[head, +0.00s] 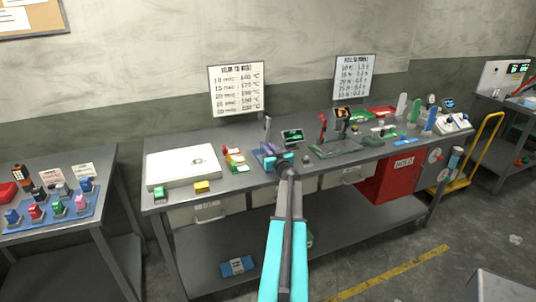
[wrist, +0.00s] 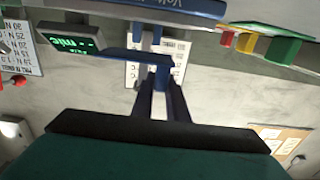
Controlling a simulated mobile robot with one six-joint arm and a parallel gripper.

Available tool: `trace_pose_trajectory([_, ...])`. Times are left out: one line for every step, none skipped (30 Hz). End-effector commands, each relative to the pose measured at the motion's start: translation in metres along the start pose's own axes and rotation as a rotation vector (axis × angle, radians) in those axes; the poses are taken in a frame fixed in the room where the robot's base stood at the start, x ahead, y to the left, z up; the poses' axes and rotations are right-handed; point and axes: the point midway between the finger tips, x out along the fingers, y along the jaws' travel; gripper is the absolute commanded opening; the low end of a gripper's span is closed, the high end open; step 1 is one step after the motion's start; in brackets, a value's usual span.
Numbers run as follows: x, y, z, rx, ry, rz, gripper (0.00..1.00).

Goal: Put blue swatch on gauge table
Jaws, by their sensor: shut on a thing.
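My gripper (head: 283,161) is at the front of the blue-purple gauge stand (head: 267,149) on the long bench in the head view. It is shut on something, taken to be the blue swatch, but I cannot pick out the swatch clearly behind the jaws. In the wrist view, which is upside down, a large dark teal shape with a black edge fills the bottom. The blue gauge (wrist: 165,8) spans the top, with its column behind. The gauge table's surface is hard to make out, and I cannot tell whether the held thing touches it.
A green-lit readout (head: 292,136) stands close to the gauge. Red, yellow and green blocks (head: 234,160) lie left of it, near a white flat box (head: 183,165). A green press-like device (head: 335,148) stands right. A side table (head: 60,215) holds several coloured pieces.

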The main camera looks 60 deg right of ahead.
Motion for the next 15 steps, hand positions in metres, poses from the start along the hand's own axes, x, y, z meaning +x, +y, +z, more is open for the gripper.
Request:
trace_pose_trajectory([0.002,0.0,0.0,0.0,0.0,0.0,0.0])
trace_pose_trajectory([0.003,0.001,0.0,0.0,0.0,0.0,0.0])
trace_pose_trajectory([0.005,0.001,0.0,0.0,0.0,0.0,0.0])
trace_pose_trajectory([0.007,0.001,0.0,0.0,0.0,0.0,0.0])
trace_pose_trajectory([0.01,0.002,0.0,0.0,0.0,0.0,0.0])
trace_pose_trajectory([0.01,0.002,0.004,0.001,-0.001,0.0,0.0])
trace_pose_trajectory([0.009,0.002,0.008,0.0,-0.002,0.0,0.0])
trace_pose_trajectory([0.009,0.002,0.012,0.001,-0.002,0.0,0.0])
trace_pose_trajectory([0.009,0.002,0.017,0.001,-0.002,0.0,0.0])
trace_pose_trajectory([0.009,0.001,0.021,0.001,-0.002,0.0,0.0])
trace_pose_trajectory([0.009,0.002,0.024,0.001,-0.002,-0.001,0.0])
trace_pose_trajectory([0.009,0.002,0.027,0.001,-0.001,0.0,0.0])
trace_pose_trajectory([0.009,0.002,0.029,0.0,-0.001,0.0,0.0])
trace_pose_trajectory([0.009,0.002,0.032,0.0,-0.001,0.0,0.0])
trace_pose_trajectory([0.009,0.002,0.034,0.0,-0.001,0.0,0.0])
